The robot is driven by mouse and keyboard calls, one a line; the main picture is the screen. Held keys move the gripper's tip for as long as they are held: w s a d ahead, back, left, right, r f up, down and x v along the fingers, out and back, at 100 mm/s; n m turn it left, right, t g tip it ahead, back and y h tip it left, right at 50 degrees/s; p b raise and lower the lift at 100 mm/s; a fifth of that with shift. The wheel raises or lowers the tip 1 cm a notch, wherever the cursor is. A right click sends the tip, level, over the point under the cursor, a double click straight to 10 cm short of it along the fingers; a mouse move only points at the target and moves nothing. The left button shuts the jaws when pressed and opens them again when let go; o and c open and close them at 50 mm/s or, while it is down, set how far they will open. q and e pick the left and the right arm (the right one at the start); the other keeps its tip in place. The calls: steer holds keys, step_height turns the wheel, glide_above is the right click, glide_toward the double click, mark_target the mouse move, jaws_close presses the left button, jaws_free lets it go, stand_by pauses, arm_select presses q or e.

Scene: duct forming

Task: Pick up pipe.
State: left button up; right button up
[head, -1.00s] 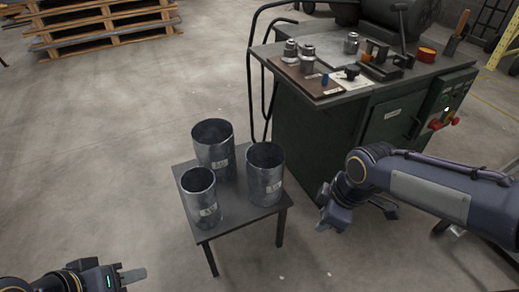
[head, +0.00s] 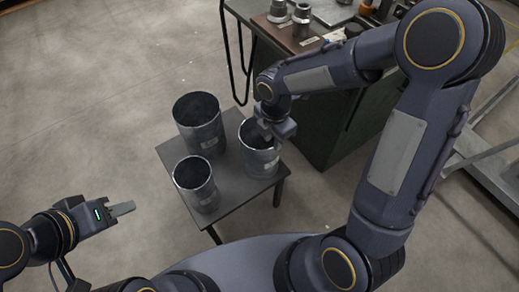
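Three grey metal pipes stand upright on a small dark table (head: 238,190): the back pipe (head: 203,140), the front pipe (head: 200,197) and the right pipe (head: 258,163). Each has a pale label. My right gripper (head: 272,135) is at the top rim of the right pipe and covers part of its opening. I cannot tell whether its fingers straddle the wall or touch it. My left gripper (head: 124,209) is left of the table, apart from the pipes, with its fingers seen edge-on. Whether it is open or shut does not show.
A green workbench (head: 335,120) with metal fittings (head: 302,20) on top stands right behind the small table, partly hidden by my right arm. A grey metal frame (head: 495,165) is at the far right. The concrete floor at left is clear.

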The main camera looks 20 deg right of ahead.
mark_target(260, 159)
steer(key=f+b, duration=0.1)
steer(key=f, duration=0.1)
steer(key=f+b, duration=0.1)
steer(key=f, duration=0.2)
steer(key=shift+d+f, duration=0.2)
steer(key=shift+f, duration=0.15)
jaws_close()
stand_by(1.1)
